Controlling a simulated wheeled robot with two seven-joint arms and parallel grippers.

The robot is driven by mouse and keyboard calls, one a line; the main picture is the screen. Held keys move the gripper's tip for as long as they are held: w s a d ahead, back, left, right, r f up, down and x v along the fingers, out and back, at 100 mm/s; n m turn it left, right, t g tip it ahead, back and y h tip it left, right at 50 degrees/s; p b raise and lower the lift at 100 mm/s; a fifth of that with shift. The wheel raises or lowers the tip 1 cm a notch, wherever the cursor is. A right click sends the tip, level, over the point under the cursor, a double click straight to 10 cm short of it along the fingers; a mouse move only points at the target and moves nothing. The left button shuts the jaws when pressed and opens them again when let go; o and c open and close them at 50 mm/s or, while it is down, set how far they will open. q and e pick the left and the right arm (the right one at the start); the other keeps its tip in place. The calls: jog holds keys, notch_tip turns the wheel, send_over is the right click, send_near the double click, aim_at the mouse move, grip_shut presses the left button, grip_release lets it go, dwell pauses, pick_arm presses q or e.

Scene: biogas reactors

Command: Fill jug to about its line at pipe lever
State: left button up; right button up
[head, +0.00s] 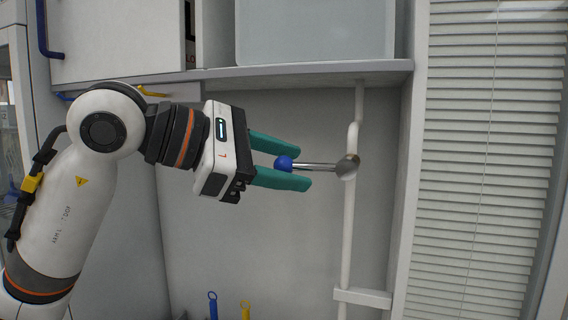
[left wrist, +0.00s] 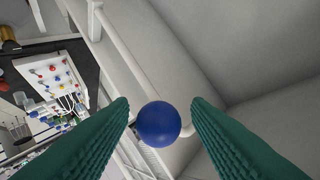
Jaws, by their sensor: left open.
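The pipe lever is a metal rod (head: 318,167) with a blue ball knob (head: 284,163), fixed to a pale vertical pipe (head: 349,215). It points left, roughly level. My left gripper (head: 303,167) is open, its teal fingers above and below the knob. In the left wrist view the blue knob (left wrist: 158,124) shows between the two fingers (left wrist: 160,108), with small gaps seen on both sides. No jug can be made out in either view, and my right gripper is not in view.
A shelf edge (head: 320,73) runs above the arm. A bracket (head: 362,298) crosses the pipe low down. A blue looped handle (head: 212,304) and a yellow one (head: 245,310) stand at the bottom edge. Window blinds (head: 490,160) fill the right side.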

pick_arm(q)
jog(key=shift+s+a, duration=0.15)
jog(key=shift+a, duration=0.25)
jog(key=b+v, duration=0.3)
jog(key=v, duration=0.8)
jog(key=shift+r+b, duration=0.2)
jog(key=shift+b, duration=0.2)
jog(key=shift+d, duration=0.1)
dwell(0.3)
